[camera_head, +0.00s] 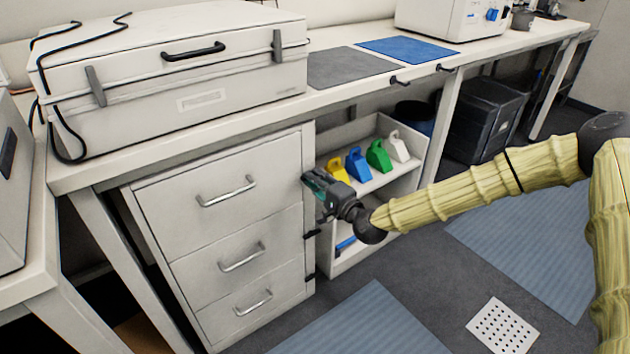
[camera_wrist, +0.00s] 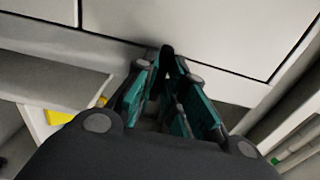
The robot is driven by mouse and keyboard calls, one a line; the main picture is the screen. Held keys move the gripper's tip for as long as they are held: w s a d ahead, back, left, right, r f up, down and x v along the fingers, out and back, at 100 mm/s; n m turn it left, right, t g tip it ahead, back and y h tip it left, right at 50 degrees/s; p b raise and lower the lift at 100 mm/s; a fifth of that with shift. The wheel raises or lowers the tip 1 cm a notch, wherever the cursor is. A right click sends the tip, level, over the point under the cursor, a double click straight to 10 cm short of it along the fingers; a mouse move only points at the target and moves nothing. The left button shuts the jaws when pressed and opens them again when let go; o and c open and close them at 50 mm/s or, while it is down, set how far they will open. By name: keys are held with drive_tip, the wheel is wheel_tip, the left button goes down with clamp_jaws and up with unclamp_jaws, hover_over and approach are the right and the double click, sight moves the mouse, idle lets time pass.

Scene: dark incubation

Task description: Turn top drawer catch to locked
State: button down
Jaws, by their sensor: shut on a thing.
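The drawer cabinet (camera_head: 165,205) stands under the bench with its top drawer (camera_head: 225,178) closed. My gripper (camera_head: 309,182) is at the right edge of the top drawer's front. In the wrist view, the teal-sided fingers of my gripper (camera_wrist: 168,68) close around a small dark piece, the top drawer catch (camera_wrist: 167,50). Only its tip shows beyond the fingers, so its turned position cannot be told. In the head view the gripper hides this catch. Similar dark catches sit lower on the frame, beside the middle drawer (camera_head: 311,234) and the bottom drawer (camera_head: 310,277).
Open shelves (camera_head: 385,186) with yellow, blue, green and white containers stand just right of the gripper. A large white case (camera_head: 180,85) sits on the bench above. A dark bin (camera_head: 487,115) is farther right.

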drive_tip(key=shift+s+f, duration=0.1)
drive_tip(key=shift+f, duration=0.05)
drive_tip(key=c, duration=1.5)
unclamp_jaws()
drive_tip(key=v, duration=1.2)
